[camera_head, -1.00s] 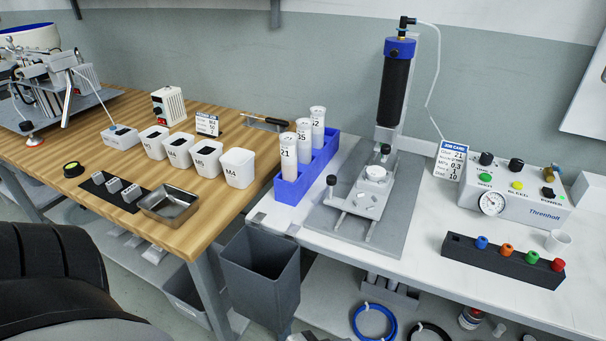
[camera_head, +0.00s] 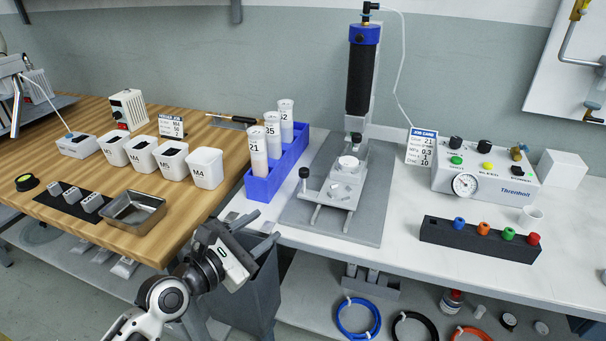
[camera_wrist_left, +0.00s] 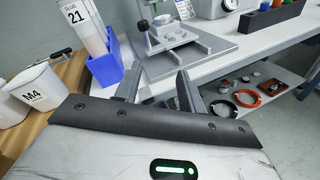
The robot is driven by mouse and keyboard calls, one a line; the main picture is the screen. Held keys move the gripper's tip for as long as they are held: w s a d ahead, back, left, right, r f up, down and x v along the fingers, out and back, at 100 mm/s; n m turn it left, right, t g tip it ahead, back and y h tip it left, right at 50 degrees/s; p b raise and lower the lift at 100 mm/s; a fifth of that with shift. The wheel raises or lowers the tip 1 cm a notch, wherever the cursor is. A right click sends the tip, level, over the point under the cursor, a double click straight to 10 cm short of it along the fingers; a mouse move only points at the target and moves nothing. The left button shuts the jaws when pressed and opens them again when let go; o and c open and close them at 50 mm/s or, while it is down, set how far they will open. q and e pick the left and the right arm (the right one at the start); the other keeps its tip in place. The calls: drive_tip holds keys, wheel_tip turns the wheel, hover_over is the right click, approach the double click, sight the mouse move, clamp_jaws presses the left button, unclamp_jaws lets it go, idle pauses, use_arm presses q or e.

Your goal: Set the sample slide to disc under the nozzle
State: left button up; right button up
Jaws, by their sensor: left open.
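The dispensing stand holds a black cylinder with a blue cap (camera_head: 362,75) above a small nozzle (camera_head: 355,138). Below the nozzle is a white round piece (camera_head: 347,163). The grey sample slide (camera_head: 341,193) sits on rails on the grey base plate, with a black knob (camera_head: 304,173) at its left side. The slide and knob also show at the top of the left wrist view (camera_wrist_left: 168,35). My left gripper (camera_head: 254,232) is open and empty at the front edge of the white bench, left of and nearer than the slide; its two fingers (camera_wrist_left: 160,88) point toward the stand.
A blue rack (camera_head: 278,175) of numbered tubes stands left of the stand, close to my gripper. A grey bin (camera_head: 258,290) is below it. A control box (camera_head: 485,182), a job card (camera_head: 421,147) and a black holder with coloured caps (camera_head: 480,240) are to the right.

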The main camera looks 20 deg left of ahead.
sight(301, 172)
use_arm(q)
drive_tip(key=w+d+r+n, duration=0.1)
drive_tip(key=w, duration=0.4)
drive_tip(key=w+d+r+n+b, duration=0.1)
drive_tip(key=w+n, duration=0.1)
drive_tip(key=w, duration=0.3)
drive_tip(key=w+d+r+n+t, duration=0.1)
drive_tip(key=w+n, duration=0.1)
drive_tip(key=w, duration=0.4)
drive_tip(key=shift+b, duration=0.3)
drive_tip(key=shift+w+d, duration=0.2)
drive_tip(key=shift+w, duration=0.35)
use_arm(e)
drive_tip(key=shift+f, duration=0.25)
